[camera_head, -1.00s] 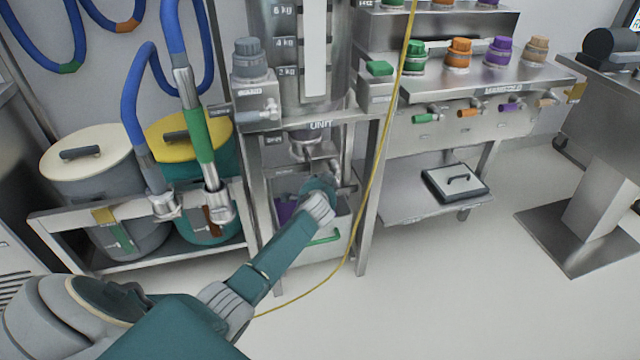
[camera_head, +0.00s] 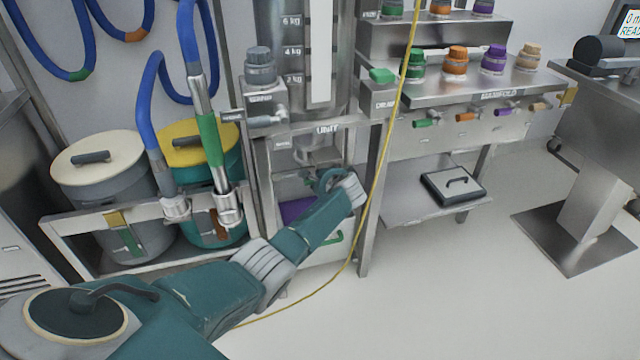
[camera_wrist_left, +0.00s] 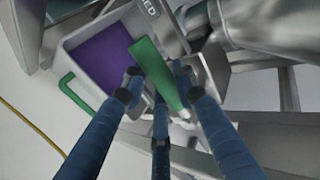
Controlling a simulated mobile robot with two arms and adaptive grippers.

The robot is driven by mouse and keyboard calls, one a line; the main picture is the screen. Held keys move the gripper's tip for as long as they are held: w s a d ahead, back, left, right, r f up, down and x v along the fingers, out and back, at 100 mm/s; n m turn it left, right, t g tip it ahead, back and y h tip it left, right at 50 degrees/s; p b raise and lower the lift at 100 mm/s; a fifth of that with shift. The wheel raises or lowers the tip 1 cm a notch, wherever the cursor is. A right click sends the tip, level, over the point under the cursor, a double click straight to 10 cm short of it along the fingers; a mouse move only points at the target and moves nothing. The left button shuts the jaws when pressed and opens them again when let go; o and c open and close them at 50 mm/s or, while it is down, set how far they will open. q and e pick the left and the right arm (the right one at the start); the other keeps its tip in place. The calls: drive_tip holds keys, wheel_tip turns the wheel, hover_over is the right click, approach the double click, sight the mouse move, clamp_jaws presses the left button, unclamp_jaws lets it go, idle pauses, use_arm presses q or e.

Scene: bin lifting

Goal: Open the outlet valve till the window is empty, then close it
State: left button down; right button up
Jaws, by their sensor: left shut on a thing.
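The unit's steel hopper (camera_head: 345,85) has kg marks and a tall pale window strip (camera_head: 319,55); I see no purple in that strip. Its outlet (camera_head: 315,152) is below, partly hidden by my arm. My left gripper (camera_head: 330,180) is under the outlet, its fingertips small in the head view. In the left wrist view, the gripper (camera_wrist_left: 156,82) is shut on a green valve handle (camera_wrist_left: 150,65), with dark blue fingers around it. A bin (camera_head: 290,240) below holds purple material (camera_wrist_left: 103,58); the bin's green handle (camera_wrist_left: 70,90) is clear of the fingers. My right gripper is out of view.
A yellow cord (camera_head: 383,150) hangs in front of the unit. Two lidded drums (camera_head: 110,200) stand on the left with blue hoses (camera_head: 150,125). The manifold bench (camera_head: 470,115) and a pedestal table (camera_head: 595,215) are on the right. The floor between is clear.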

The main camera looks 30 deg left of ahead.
use_arm(q)
drive_tip(key=shift+w+r, duration=0.1)
drive_tip(key=shift+r, duration=0.1)
drive_tip(key=c, duration=1.4)
unclamp_jaws()
drive_tip(key=shift+c, duration=0.2)
drive_tip(key=shift+o, duration=0.4)
drive_tip(key=shift+f, duration=0.1)
drive_tip(key=v, duration=0.8)
